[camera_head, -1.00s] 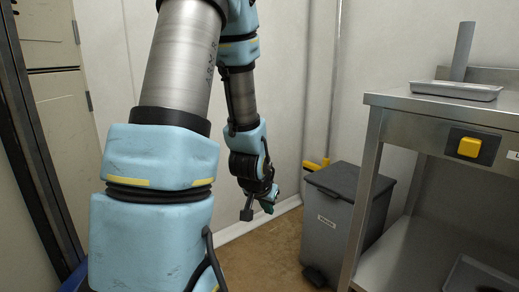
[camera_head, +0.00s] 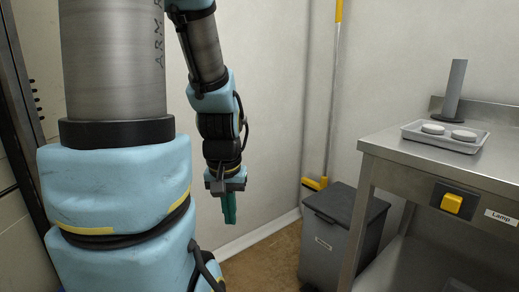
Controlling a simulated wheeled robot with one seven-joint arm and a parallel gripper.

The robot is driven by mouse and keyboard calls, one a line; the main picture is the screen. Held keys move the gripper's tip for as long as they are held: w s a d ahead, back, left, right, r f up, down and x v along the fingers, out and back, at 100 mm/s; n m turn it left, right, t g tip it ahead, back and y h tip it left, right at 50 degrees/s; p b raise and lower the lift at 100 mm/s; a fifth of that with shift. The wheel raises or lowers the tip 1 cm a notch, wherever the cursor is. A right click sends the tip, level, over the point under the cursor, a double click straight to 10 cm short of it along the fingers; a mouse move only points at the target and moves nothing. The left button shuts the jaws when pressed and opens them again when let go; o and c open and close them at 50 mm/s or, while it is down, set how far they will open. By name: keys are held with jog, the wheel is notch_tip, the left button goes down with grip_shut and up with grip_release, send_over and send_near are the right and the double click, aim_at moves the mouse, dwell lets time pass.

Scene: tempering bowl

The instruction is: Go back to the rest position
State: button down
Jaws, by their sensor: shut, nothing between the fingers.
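My gripper (camera_head: 229,208) hangs below my wrist, left of centre, with its green fingers pointing straight down. The fingers are together with nothing between them. It is in the air in front of the pale wall, clear of the bin and the steel table. My arm fills much of the left side of the view and hides what is behind it.
A grey lidded bin (camera_head: 335,232) stands on the brown floor. A steel table (camera_head: 400,146) at the right bears a tray (camera_head: 472,148) with two white round pieces and an upright grey cylinder (camera_head: 455,88). A yellow-ended pole (camera_head: 334,95) leans at the wall.

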notch_tip(320, 180, up, 20)
jog(key=p, duration=1.7)
